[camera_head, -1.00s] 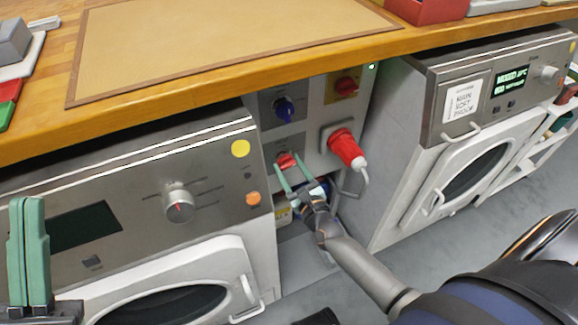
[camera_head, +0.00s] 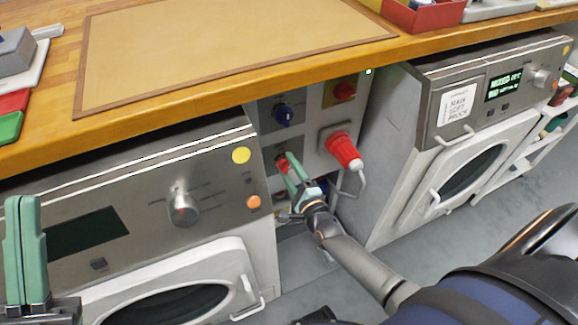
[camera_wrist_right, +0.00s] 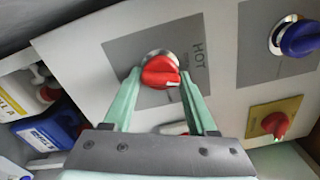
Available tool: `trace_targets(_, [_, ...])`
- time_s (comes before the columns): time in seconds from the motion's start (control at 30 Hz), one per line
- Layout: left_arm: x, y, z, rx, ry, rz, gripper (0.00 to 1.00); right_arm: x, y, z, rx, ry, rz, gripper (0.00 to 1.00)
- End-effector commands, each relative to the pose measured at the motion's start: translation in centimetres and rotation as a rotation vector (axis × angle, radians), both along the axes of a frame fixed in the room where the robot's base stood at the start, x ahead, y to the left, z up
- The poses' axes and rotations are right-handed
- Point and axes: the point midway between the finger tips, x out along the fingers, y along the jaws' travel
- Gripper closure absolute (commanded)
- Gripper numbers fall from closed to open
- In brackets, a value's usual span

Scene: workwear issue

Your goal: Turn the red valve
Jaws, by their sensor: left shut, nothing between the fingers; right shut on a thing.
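The red valve (camera_head: 281,161) is a small knob on the wall panel between the two machines, partly hidden by my right gripper (camera_head: 289,166). In the right wrist view the red valve (camera_wrist_right: 160,71) sits on a grey plate marked HOT, between the green fingers of my right gripper (camera_wrist_right: 161,76). The fingers are shut on it, one on each side. My left gripper (camera_head: 23,203) is shut and empty, upright at the left edge of the head view, well away from the valve.
A blue valve (camera_head: 283,114) is above the red one. A red switch on a yellow plate (camera_wrist_right: 275,123) and a large red plug (camera_head: 343,150) with a white cable are close by. A wooden counter (camera_head: 230,97) overhangs the panel. Bottles (camera_wrist_right: 52,132) stand below it.

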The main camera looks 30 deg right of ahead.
Motion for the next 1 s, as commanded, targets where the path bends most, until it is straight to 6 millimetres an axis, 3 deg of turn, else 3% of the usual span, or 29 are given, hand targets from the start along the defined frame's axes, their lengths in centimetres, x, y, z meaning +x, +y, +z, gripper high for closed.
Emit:
trace_targets(0.13, [0.0, 0.1, 0.7, -0.001, -0.006, 0.006, 1.0, 0.1, 0.0, 0.4, -0.121, 0.003, -0.001, 0.98])
trace_targets(0.23, [1.5, 0.3, -0.9, 0.003, 0.077, 0.026, 1.0, 0.1, 0.0, 0.4, -0.191, 0.007, -0.001, 0.98])
trace_targets(0.5, [3.1, 0.6, -3.0, 0.001, 0.187, 0.045, 1.0, 0.1, 0.0, 0.4, -0.327, 0.015, -0.001, 0.98])
trace_targets(1.0, [3.6, 0.6, -3.9, 0.001, 0.23, 0.052, 1.0, 0.1, 0.0, 0.3, -0.386, 0.017, -0.001, 0.98])
